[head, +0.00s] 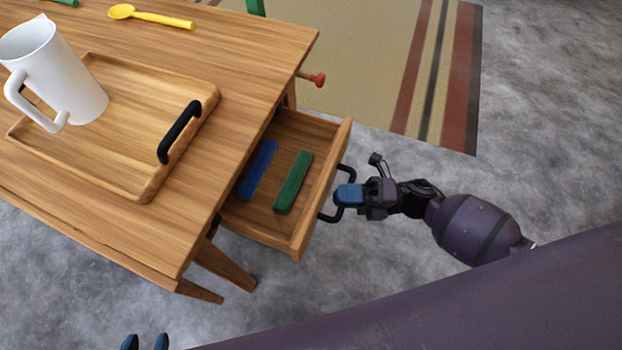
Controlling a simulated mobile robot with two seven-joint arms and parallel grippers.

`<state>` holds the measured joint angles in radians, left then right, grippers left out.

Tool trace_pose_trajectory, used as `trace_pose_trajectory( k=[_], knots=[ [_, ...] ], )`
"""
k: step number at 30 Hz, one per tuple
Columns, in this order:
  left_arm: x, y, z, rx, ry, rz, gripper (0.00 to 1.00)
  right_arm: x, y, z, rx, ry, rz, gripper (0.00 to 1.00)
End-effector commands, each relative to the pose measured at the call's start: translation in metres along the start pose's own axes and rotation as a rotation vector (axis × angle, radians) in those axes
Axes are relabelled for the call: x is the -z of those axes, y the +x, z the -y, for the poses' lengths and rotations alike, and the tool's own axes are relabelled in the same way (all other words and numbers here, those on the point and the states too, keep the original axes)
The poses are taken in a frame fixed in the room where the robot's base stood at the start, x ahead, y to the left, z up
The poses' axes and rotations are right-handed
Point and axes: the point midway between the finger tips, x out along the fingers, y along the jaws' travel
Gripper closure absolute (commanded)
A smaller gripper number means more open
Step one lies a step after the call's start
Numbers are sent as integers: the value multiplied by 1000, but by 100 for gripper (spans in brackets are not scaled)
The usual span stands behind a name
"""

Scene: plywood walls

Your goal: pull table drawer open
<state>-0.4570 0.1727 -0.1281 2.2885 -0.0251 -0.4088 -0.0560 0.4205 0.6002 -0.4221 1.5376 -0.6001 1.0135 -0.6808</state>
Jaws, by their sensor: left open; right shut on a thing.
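The wooden table (215,120) fills the left of the head view. Its drawer (294,236) stands pulled out from the table's right side, with its inside showing. A blue bar (259,168) and a green bar (293,182) lie in it. The drawer's black handle (328,216) is on its front. My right gripper (347,195) comes in from the right and is shut on this handle; its fingertips cover part of it. My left gripper (145,342) shows only as two dark blue fingertips, apart and empty, at the bottom edge.
On the tabletop a wooden tray (142,186) with a black handle (180,132) holds a white pitcher (62,70). A yellow spoon (150,16) lies behind it. A red knob (316,80) sticks out at the table's far right.

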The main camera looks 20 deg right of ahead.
Motion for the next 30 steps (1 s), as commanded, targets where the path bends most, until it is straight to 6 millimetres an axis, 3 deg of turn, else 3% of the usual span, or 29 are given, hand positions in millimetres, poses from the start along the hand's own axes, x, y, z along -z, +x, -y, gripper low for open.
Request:
trace_pose_trajectory(
  k=[6,12,19,30],
  knots=[
    [2,0,1,1,-6,-4,56,21,-50,-11,2,1,1,100],
    [1,0,0,1,-7,-1,56,34,-81,-17,0,1,0,100],
    [0,0,0,1,-8,0,56,41,-99,-21,-1,0,0,100],
    [0,-1,1,1,-7,0,56,42,-103,-22,-1,0,0,100]
  ],
)
